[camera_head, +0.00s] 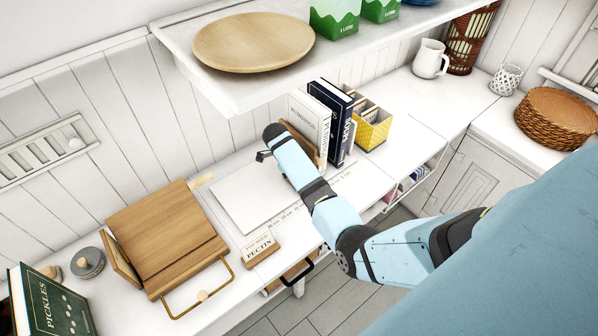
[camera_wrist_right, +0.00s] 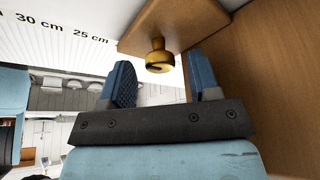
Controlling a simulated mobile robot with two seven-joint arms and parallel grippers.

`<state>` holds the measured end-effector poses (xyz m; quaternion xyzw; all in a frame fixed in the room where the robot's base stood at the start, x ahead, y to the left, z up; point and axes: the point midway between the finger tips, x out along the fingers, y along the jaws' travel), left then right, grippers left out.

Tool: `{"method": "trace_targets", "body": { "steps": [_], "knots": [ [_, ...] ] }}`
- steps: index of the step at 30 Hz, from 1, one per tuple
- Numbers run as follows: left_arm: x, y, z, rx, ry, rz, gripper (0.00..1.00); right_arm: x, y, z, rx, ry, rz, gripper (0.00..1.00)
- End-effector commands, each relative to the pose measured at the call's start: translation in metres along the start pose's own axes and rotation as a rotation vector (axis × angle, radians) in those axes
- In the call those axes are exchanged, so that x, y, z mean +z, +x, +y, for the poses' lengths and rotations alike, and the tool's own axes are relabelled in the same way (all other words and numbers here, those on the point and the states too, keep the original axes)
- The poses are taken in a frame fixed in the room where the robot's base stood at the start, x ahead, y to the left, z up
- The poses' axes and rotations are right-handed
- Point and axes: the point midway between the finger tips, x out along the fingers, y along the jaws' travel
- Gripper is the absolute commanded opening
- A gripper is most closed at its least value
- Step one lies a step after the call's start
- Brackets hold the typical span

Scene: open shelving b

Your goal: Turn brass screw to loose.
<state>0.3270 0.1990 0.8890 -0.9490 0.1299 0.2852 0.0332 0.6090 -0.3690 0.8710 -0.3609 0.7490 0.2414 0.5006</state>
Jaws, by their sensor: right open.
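The brass screw (camera_wrist_right: 159,56) sticks out from the edge of a wooden block (camera_wrist_right: 180,25) in the right wrist view. It has a round knob-like head with a dark slot or notch. My right gripper (camera_wrist_right: 161,75) is open, its two blue fingers apart, with the screw just beyond the gap between the fingertips. No contact shows. In the head view my right gripper (camera_head: 263,155) is by the wooden holder (camera_head: 309,152) next to the books, and my arm hides the screw there. My left gripper is not in view.
Upright books (camera_head: 331,115) and a yellow box (camera_head: 373,128) stand right of my gripper. A wooden stand (camera_head: 165,235) is at the left, and a pectin sign (camera_head: 259,248) stands at the front. The upper shelf (camera_head: 235,92) overhangs the back. The white board (camera_head: 245,195) is clear.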

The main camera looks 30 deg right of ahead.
Motion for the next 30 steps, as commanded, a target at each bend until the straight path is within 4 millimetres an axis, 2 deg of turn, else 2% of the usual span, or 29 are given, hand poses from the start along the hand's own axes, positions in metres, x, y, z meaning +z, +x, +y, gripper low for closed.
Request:
{"method": "trace_targets", "body": {
  "steps": [6, 8, 13, 23, 30],
  "knots": [
    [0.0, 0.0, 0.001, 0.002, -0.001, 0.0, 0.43, 0.0, 0.001, 0.0, 0.0, 0.0, 0.0, 0.56],
    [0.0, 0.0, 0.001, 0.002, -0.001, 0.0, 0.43, 0.0, 0.0, 0.0, 0.0, 0.0, 0.0, 0.45],
    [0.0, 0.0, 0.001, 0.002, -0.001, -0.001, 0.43, 0.0, 0.0, 0.0, 0.0, 0.0, 0.0, 0.07],
    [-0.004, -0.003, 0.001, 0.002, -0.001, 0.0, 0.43, 0.0, -0.001, 0.001, -0.013, -0.033, 0.0, 0.07],
    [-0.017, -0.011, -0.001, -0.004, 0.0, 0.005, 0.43, -0.001, -0.003, 0.002, -0.065, -0.157, 0.002, 0.07]
  ]
}}
